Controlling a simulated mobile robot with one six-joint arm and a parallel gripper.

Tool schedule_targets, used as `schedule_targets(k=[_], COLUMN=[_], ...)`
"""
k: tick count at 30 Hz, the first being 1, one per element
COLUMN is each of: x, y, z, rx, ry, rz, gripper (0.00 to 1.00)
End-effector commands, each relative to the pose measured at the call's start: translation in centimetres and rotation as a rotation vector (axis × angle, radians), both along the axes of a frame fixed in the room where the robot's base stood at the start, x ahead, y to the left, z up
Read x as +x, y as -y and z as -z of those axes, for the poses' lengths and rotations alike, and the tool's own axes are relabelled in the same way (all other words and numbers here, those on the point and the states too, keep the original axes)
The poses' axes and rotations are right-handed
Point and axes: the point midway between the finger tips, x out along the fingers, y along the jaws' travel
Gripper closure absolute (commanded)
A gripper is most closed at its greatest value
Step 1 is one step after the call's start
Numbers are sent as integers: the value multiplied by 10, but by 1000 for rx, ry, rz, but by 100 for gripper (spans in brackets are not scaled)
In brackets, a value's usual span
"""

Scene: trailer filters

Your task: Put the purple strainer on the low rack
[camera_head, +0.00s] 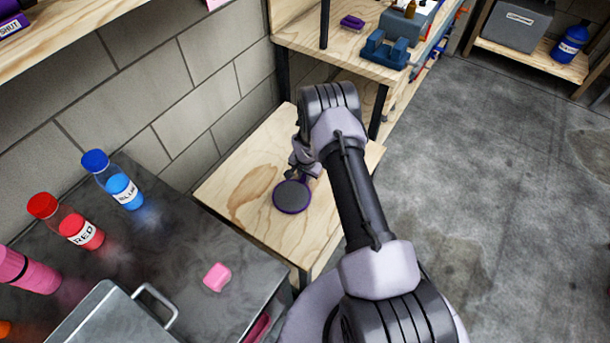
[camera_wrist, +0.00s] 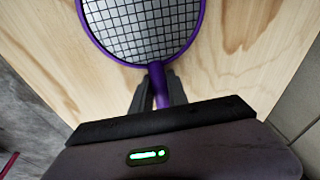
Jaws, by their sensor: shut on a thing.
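The purple strainer (camera_head: 292,196) is a round grey mesh in a purple rim, over a low light-wood surface (camera_head: 240,185) beside the block wall. My gripper (camera_head: 304,172) is at the strainer's handle end. In the wrist view the strainer (camera_wrist: 142,28) shows its mesh at the top and its purple handle running down between the fingers. My gripper (camera_wrist: 158,92) is shut on that handle. The wood (camera_wrist: 240,55) lies right behind the strainer; I cannot tell whether the strainer touches it.
A dark bench (camera_head: 165,235) at left holds a blue bottle (camera_head: 113,180), a red bottle (camera_head: 68,222), a pink block (camera_head: 217,277) and a metal box (camera_head: 110,318). A taller wooden shelf (camera_head: 350,55) stands behind. Grey floor (camera_head: 500,180) is open at right.

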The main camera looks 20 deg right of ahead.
Motion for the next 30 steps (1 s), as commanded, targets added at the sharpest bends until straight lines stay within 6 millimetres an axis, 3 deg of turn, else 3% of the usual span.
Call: schedule_targets(k=[3,4,6,7,16,24,30], x=[0,0,0,0,-1,-13,-23], y=[0,0,0,0,0,-4,-7], z=[1,1,1,1,-7,-81,-121], rx=[0,0,0,0,0,1,1], ry=[0,0,0,0,-1,1,1], rz=[0,0,0,0,0,0,0], gripper=[100,74,61,58,58,58,58])
